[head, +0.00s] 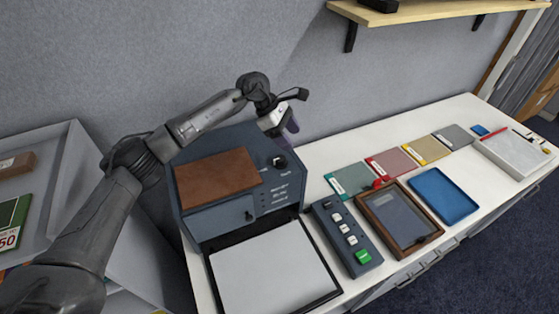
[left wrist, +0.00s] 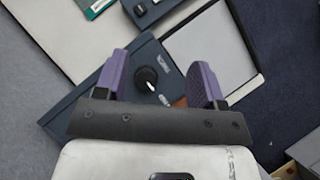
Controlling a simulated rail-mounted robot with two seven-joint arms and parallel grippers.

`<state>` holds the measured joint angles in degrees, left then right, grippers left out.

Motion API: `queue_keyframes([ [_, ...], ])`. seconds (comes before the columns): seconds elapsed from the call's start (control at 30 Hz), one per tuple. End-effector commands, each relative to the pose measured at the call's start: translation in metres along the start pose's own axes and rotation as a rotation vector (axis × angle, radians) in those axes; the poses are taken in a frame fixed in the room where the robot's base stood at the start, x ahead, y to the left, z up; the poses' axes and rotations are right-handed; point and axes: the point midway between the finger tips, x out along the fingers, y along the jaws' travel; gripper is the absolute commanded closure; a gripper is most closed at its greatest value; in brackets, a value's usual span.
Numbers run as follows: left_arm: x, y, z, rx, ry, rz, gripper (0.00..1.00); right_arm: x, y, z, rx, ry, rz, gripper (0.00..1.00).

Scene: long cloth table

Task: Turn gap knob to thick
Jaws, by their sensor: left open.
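The gap knob (head: 279,161) is a black round knob on the top right of the dark blue machine (head: 228,215). Small white labels beside it are too small to read. In the left wrist view the knob (left wrist: 146,79) shows a white pointer mark toward its lower right. My left gripper (head: 288,128) is open, with purple fingers, above and behind the knob in the head view. In the left wrist view the knob appears between the spread fingers of this gripper (left wrist: 160,72), nearer the left one; I see no contact. My right gripper is not in view.
The machine has a brown top panel (head: 216,176) and a pale tray (head: 270,268) in front. A button box (head: 348,237), framed brown tray (head: 399,219) and blue tray (head: 443,196) lie to the right. Coloured cards line the back. A wooden shelf (head: 440,14) hangs above.

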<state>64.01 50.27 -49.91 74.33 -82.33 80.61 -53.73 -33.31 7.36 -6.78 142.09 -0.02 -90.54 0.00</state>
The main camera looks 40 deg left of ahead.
Motion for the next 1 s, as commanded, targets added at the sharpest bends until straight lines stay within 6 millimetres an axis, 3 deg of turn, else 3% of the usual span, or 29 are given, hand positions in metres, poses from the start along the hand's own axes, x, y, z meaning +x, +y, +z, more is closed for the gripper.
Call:
queue_keyframes([
  [0.03,-0.017,0.006,-0.015,0.006,0.064,0.005,0.37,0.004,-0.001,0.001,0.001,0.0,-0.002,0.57],
  [0.13,-0.043,0.01,-0.036,0.008,0.164,-0.004,0.37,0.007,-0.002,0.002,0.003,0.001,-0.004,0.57],
  [0.23,-0.058,0.011,-0.048,0.004,0.222,-0.012,0.37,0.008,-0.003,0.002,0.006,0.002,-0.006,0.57],
  [0.33,-0.06,0.011,-0.054,0.001,0.248,-0.02,0.37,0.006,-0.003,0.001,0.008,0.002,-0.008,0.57],
  [0.47,-0.047,0.011,-0.06,0.0,0.257,-0.024,0.37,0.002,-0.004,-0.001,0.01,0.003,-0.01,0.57],
  [1.0,0.043,0.009,-0.082,0.0,0.252,-0.022,0.37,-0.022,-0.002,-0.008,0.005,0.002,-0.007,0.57],
])
